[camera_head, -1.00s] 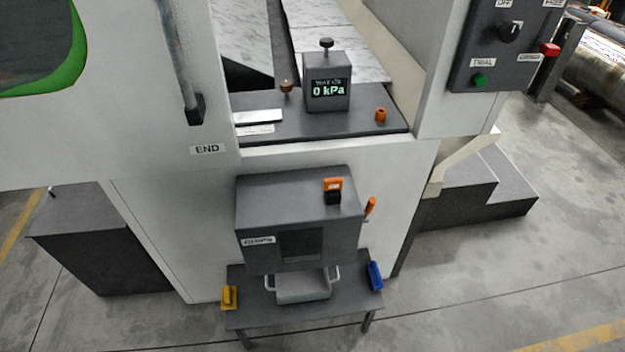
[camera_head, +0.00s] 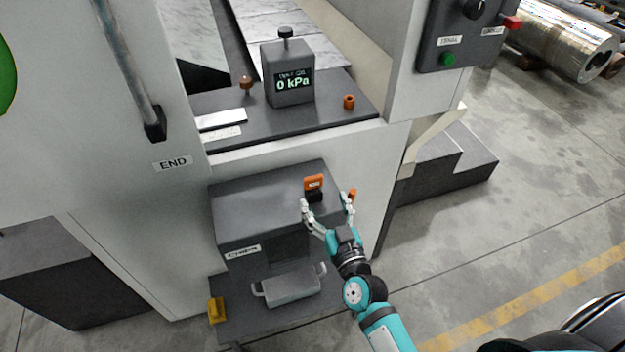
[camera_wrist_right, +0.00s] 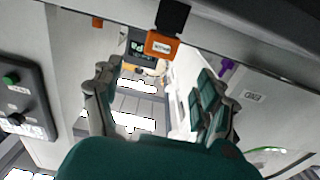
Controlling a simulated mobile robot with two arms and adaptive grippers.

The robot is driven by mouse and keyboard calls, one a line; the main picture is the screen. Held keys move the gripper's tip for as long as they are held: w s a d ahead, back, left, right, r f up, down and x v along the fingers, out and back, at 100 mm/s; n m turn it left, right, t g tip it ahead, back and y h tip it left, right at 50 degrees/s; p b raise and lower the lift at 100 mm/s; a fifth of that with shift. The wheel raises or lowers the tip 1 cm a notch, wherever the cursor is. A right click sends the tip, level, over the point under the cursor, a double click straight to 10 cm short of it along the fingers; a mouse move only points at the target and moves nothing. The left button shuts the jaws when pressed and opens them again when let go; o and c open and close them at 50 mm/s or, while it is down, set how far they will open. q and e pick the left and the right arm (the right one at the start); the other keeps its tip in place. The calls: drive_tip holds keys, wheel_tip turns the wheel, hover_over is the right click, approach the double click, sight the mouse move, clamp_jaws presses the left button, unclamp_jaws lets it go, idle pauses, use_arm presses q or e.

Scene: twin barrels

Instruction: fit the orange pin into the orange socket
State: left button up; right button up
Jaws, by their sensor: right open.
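My right gripper (camera_head: 326,202) is open and empty, with its fingers spread, near the top right of the grey chips box (camera_head: 262,200). It also shows open in the right wrist view (camera_wrist_right: 155,72). An orange labelled piece on a black base (camera_head: 314,183) stands on the box top, just beyond the fingertips; the wrist view shows it too (camera_wrist_right: 162,45). A slim orange peg (camera_head: 352,194), perhaps the pin, shows at the box's right side, close behind one finger and partly hidden. A small orange cylinder (camera_head: 349,101), perhaps the socket, stands on the dark ledge above. My left gripper is out of view.
A gauge block reading 0 kPa (camera_head: 288,82) and a brown knob (camera_head: 246,83) stand on the ledge (camera_head: 270,127). A grey tray (camera_head: 291,288) and a yellow block (camera_head: 216,309) are below the box. The control panel (camera_head: 455,40) is upper right.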

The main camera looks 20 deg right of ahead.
sight(314, 181)
drive_tip(key=w, duration=0.6)
drive_tip(key=w+p, duration=0.1)
drive_tip(key=w, duration=0.2)
drive_tip(key=shift+f, duration=0.3)
drive_tip(key=c, duration=1.1)
drive_tip(key=shift+c, duration=1.1)
drive_tip(key=shift+r, duration=0.15)
